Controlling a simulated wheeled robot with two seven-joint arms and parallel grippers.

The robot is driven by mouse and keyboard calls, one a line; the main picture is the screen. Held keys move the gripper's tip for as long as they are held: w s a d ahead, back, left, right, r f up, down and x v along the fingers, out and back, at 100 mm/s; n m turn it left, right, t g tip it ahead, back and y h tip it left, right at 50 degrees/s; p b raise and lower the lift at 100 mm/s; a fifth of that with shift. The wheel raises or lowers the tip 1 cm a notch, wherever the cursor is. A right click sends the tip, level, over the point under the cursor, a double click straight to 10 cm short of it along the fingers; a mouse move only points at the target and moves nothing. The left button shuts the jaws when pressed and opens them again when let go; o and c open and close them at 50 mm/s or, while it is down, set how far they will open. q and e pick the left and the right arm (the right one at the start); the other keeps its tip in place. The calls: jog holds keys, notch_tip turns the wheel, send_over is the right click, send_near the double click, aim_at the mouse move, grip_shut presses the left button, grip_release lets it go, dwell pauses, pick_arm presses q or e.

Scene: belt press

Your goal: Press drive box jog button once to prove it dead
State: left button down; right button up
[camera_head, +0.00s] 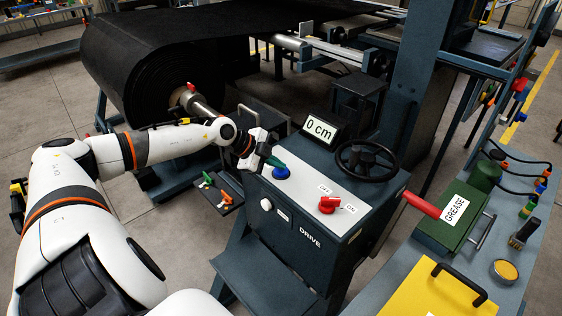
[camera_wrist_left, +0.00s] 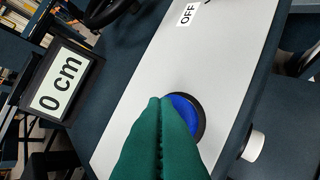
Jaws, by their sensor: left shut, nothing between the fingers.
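The dark drive box (camera_head: 309,243) stands right of my left arm, with a light grey sloping top panel. A round blue button (camera_head: 281,173) sits at the panel's left; it also shows in the left wrist view (camera_wrist_left: 188,110) in a black ring, partly hidden by my fingers. My left gripper (camera_head: 276,162) is shut and empty; its green fingers (camera_wrist_left: 160,103) overlap the button's edge in the wrist view. I cannot tell whether they touch it. A red switch (camera_head: 328,205) sits on the panel between OFF and ON labels. My right gripper is out of view.
A "0 cm" display (camera_head: 320,129) and a black handwheel (camera_head: 368,160) stand behind the panel. A white knob (camera_head: 266,204) is on the box front. A tray (camera_head: 219,192) with green and orange items hangs left. A green grease box (camera_head: 453,212) stands on the right bench.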

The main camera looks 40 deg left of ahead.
aim_at(276, 171)
pick_arm(q)
jog(key=shift+f, duration=0.3)
dwell(0.4)
jog(key=shift+r+p, duration=0.95)
jog(key=shift+p, duration=0.15)
notch_tip(276, 171, up, 5)
jog(key=p, duration=0.5)
jog(key=shift+r, duration=0.1)
dwell(0.4)
